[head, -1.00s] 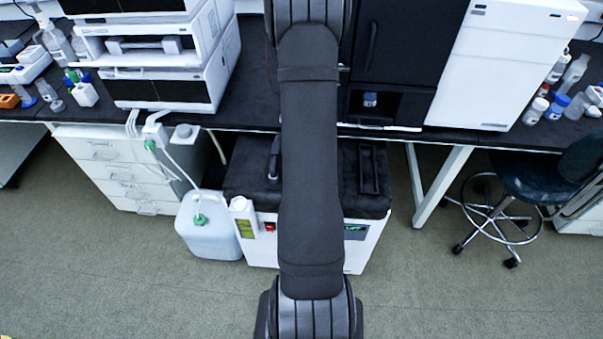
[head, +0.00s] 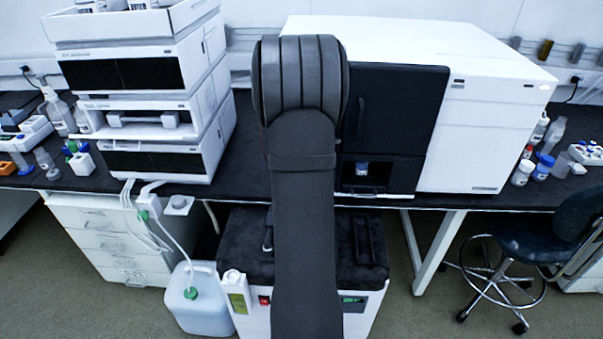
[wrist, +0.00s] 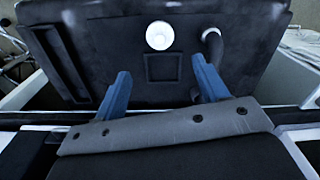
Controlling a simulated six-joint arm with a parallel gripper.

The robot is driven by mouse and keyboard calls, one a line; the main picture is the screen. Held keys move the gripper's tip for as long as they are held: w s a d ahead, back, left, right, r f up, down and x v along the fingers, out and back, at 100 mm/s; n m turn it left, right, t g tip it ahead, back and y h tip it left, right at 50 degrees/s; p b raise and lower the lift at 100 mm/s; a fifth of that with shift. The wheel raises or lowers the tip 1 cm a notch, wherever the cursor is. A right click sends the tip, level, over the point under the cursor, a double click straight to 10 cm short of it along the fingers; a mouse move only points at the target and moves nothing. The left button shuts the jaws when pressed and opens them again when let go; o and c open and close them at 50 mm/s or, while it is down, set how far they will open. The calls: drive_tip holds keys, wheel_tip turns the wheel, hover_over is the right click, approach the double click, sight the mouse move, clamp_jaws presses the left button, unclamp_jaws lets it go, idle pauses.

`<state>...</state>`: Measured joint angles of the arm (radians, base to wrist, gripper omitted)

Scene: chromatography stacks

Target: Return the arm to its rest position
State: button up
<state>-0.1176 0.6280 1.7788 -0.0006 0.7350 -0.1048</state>
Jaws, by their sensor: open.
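My gripper (wrist: 160,88) shows in the wrist view with its two blue fingers well apart and nothing between them. Beyond the fingers is the black top of a floor unit (wrist: 120,80), with a round white disc and a dark square recess on it. In the head view my own dark arm rises through the middle of the picture, and my gripper is not visible there. The same floor unit (head: 240,222) stands under the bench behind my arm, partly hidden by it.
A stack of white instruments (head: 185,110) stands left on the black bench. A large white instrument (head: 490,110) with a black front stands right, a small blue-capped vial (head: 361,169) in its opening. A jug (head: 190,310) and a stool (head: 545,240) stand on the floor.

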wheel_tip(320, 180, down, 12)
drive_tip(key=shift+r, duration=1.45)
drive_tip(key=shift+f, duration=0.15)
